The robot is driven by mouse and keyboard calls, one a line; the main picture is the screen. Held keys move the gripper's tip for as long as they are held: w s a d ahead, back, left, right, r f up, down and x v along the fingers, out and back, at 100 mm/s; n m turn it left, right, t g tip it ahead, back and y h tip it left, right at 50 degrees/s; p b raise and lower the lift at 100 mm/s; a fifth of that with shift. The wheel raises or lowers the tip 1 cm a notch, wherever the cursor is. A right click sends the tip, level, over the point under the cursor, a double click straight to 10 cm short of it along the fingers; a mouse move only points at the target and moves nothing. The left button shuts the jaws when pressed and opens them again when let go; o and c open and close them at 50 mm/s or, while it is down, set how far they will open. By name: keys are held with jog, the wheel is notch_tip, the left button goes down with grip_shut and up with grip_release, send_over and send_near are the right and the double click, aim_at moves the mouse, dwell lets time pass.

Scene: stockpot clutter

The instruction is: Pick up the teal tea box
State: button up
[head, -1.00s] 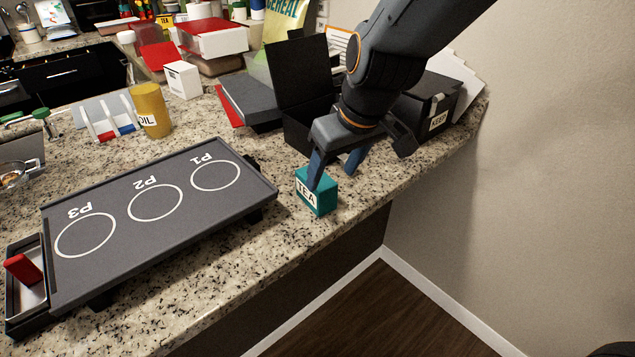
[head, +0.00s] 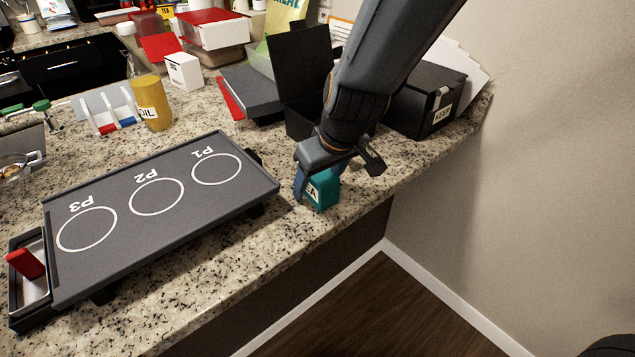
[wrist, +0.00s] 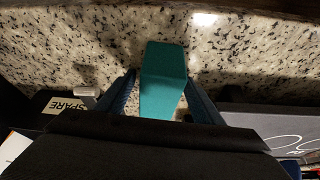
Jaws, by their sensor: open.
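The teal tea box (head: 322,194) stands on the granite counter near its front edge, just right of the grey tray. Its white label is partly hidden by a blue finger. My gripper (head: 312,188) is lowered over the box, with its fingers on either side. In the wrist view the teal box (wrist: 163,80) lies between the two blue fingers of my gripper (wrist: 160,100), which are open. I cannot tell whether either finger touches it.
The grey tray (head: 110,252) marked P1, P2 and P3 is left of the box. A black box labelled KEEP (head: 425,105) and an open black box (head: 303,75) stand behind. The counter edge is close in front.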

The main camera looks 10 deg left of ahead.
jog(key=c, duration=1.2)
